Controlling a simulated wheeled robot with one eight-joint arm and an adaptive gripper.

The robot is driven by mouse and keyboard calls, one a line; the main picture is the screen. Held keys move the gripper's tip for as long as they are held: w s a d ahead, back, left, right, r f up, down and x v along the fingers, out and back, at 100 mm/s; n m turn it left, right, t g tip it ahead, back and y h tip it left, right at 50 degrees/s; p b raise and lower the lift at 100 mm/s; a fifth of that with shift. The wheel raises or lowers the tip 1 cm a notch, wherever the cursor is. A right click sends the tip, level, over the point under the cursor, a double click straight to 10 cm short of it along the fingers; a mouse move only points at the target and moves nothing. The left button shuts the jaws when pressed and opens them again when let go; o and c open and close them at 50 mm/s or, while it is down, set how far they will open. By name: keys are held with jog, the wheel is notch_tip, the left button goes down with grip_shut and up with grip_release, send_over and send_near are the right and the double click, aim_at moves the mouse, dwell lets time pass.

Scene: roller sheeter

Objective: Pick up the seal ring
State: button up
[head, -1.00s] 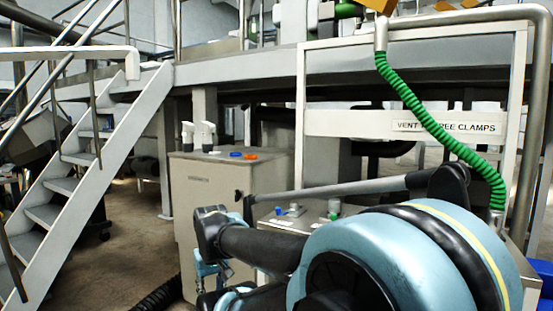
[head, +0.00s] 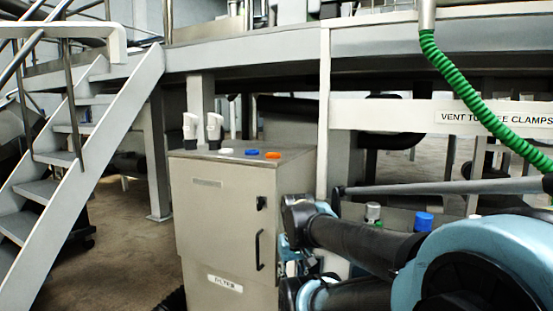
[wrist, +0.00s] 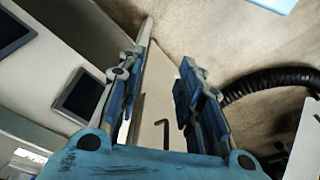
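Three small flat round pieces lie in a row on top of a grey-beige cabinet (head: 228,200): a white one (head: 225,151), a blue one (head: 252,152) and an orange one (head: 273,155). They look like rings or caps; I cannot tell which is the seal ring. My gripper (wrist: 163,72) shows in the wrist view with its two blue fingers apart and nothing between them. In the head view it hangs beside the cabinet's right front edge, below the top, partly hidden by my arm. None of the three pieces shows in the wrist view.
A blue-capped item (head: 424,222) stands on a lower surface to the right. A green hose (head: 465,88) hangs from the platform. Stairs (head: 75,175) rise at left, with open floor before the cabinet.

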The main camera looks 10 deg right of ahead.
jog(key=o, duration=1)
notch_tip(320, 180, up, 3)
jog(key=shift+w+r+n, duration=0.1)
jog(key=shift+n, duration=0.3)
notch_tip(320, 180, up, 47)
jog(key=n+g, duration=0.2)
jog(key=n, duration=1.7)
send_over(273, 156)
jog(key=w+d, duration=0.2)
jog(key=w, duration=0.2)
notch_tip(273, 156, down, 12)
jog(key=shift+s+a+r, duration=0.1)
jog(key=shift+r, duration=0.15)
jog(key=shift+s+a+f, duration=0.1)
jog(key=shift+a+f, duration=0.05)
jog(key=shift+f, duration=1.2)
jog(key=shift+a+f, duration=0.15)
jog(key=shift+f, duration=1.2)
